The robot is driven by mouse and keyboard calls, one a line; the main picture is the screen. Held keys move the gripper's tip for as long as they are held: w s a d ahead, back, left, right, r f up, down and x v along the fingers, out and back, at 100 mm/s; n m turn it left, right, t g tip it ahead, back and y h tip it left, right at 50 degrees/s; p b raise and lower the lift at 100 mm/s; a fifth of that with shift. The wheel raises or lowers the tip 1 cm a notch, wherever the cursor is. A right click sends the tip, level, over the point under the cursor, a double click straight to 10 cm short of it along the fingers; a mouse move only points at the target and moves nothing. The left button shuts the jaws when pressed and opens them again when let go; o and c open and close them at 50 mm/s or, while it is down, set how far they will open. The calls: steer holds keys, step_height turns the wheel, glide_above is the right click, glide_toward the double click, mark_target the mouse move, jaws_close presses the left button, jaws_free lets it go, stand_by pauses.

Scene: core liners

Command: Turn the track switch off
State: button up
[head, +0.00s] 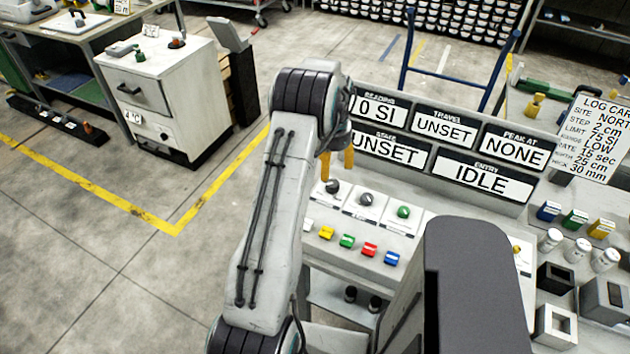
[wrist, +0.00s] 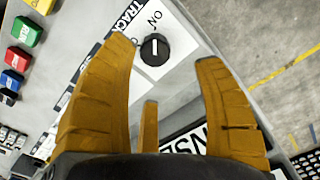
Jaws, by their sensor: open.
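The track switch is a round black knob with a white pointer line (wrist: 155,48) on a white plate labelled TRACK. In the head view my gripper (head: 337,160) is just above the leftmost knob, fingers down and partly hidden by my arm. I cannot tell the exact gap.
A grey knob (head: 366,199) and a green knob (head: 403,212) sit to the right. Yellow, green, red and blue buttons (head: 369,249) line the front below. The display board (head: 440,150) stands behind, close to my gripper. Open floor lies left of the console.

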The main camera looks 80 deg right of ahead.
mark_target(333, 183)
steer(key=shift+s+a+m, duration=0.15)
steer(key=shift+s+m, duration=0.2)
steer(key=shift+m, duration=0.15)
steer(key=shift+w+m, duration=0.1)
steer(key=shift+m, duration=0.7)
steer(key=shift+f, duration=0.15)
steer(key=shift+f+p, duration=0.8)
steer(key=shift+f, duration=2.75)
steer(key=shift+o, duration=0.2)
steer(key=c, duration=1.2)
